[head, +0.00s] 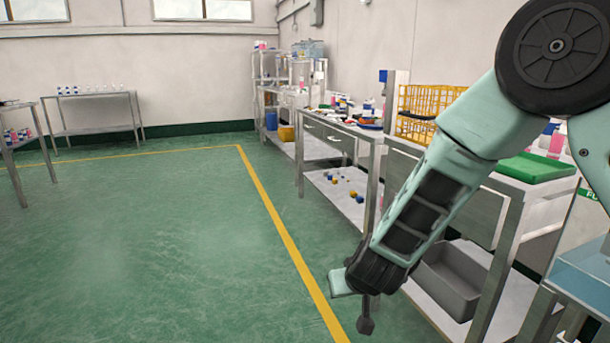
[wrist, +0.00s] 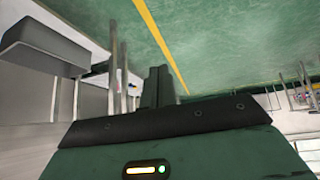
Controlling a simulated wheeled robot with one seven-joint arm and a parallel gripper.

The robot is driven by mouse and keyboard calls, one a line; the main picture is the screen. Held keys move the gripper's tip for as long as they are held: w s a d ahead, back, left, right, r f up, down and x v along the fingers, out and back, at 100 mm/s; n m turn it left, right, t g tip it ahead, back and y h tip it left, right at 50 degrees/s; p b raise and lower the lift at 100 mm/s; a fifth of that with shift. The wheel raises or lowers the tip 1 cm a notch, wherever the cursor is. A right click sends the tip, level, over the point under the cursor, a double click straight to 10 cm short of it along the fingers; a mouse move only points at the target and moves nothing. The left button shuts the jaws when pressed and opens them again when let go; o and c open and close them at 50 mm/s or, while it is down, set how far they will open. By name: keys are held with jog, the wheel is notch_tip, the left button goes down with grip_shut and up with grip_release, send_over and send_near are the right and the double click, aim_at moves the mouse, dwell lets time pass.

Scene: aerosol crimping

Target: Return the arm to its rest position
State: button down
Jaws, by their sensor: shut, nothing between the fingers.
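My arm hangs down at the right of the head view, in front of the steel workbenches. My gripper (head: 366,316) is at its lower end, low over the green floor and beside the bench legs. It is shut and holds nothing. In the wrist view the closed fingers (wrist: 158,85) stand together at the middle, with floor behind them.
Steel benches line the right wall, with a yellow wire basket (head: 424,104), a green tray (head: 536,167) and a grey bin (head: 455,279) on a lower shelf. The grey bin also shows in the wrist view (wrist: 40,45). Green floor left of the yellow line (head: 282,228) is clear.

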jog(key=s+a+r+n+g+y, duration=0.2)
jog(key=s+a+r, duration=0.15)
jog(key=s, duration=0.35)
jog(key=s+a+r+n+g+y, duration=0.1)
jog(key=s+a+r+g, duration=0.1)
jog(key=s+r, duration=0.4)
jog(key=s+d+r+n+g+h, duration=0.15)
jog(key=s+d, duration=0.35)
jog(key=s, duration=0.5)
jog(key=s+d+r+n+g+h, duration=0.1)
jog(key=s+d+g+h, duration=0.1)
jog(key=s+d, duration=0.5)
notch_tip(320, 180, up, 25)
jog(key=s+a+p, duration=0.1)
jog(key=s+p, duration=0.1)
jog(key=p, duration=2.3)
jog(key=shift+a, duration=0.4)
